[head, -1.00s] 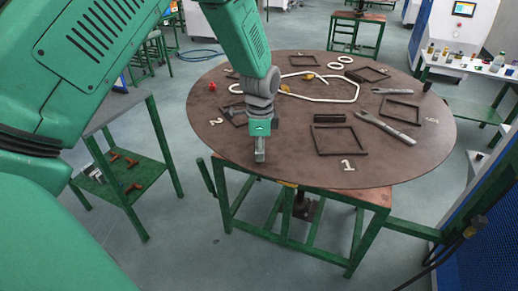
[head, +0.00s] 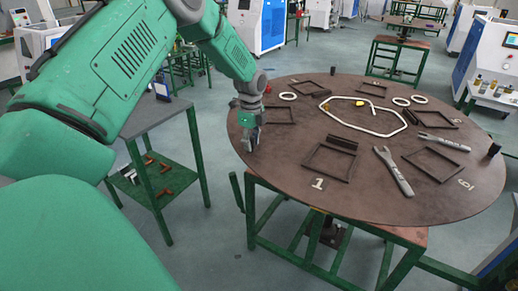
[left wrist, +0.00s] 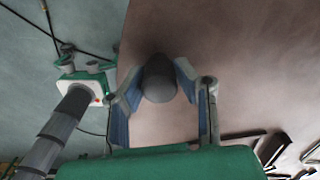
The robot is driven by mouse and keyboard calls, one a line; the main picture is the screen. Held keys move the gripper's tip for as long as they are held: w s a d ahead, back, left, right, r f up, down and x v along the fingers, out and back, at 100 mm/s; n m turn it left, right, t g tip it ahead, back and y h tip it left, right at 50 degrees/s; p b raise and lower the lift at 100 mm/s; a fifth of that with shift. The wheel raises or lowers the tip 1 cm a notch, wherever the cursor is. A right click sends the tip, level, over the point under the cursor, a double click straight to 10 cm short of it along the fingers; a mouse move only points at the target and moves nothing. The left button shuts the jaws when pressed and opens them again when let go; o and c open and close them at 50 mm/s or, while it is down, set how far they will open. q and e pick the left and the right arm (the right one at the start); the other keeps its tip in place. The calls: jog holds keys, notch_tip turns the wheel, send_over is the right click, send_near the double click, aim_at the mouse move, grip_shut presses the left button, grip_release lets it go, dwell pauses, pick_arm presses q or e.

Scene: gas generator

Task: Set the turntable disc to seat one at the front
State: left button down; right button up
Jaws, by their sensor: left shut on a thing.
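The turntable disc (head: 290,165) is a large round brown plate on a green frame. The white numeral 1 (head: 318,183) lies near its front edge, left of the disc's middle, with a dark square frame (head: 330,161) behind it. My left gripper (head: 251,140) is at the disc's left rim. In the left wrist view its two blue-padded fingers (left wrist: 155,95) are closed around a dark round knob (left wrist: 158,78) standing on the disc. The knob is mostly hidden by the gripper in the head view. My right gripper is out of view.
Open-end wrenches (head: 394,172), more square frames, white rings (head: 401,101) and a white bent loop (head: 362,115) lie on the disc. A similar dark knob (head: 495,149) stands at its right rim. A green side table (head: 160,180) with orange parts stands left.

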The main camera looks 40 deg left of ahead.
pick_arm(q)
jog(key=shift+w+d, duration=0.1)
jog(key=shift+d, duration=0.1)
jog(key=c, duration=1.3)
grip_release()
jog(key=shift+a, duration=0.1)
jog(key=shift+w+a+f, duration=0.1)
jog(key=shift+a, duration=0.05)
jog(key=shift+r, duration=0.2)
notch_tip(320, 180, up, 11)
jog(key=shift+a+r, duration=0.1)
jog(key=shift+r, duration=0.1)
jog(key=shift+w, duration=0.1)
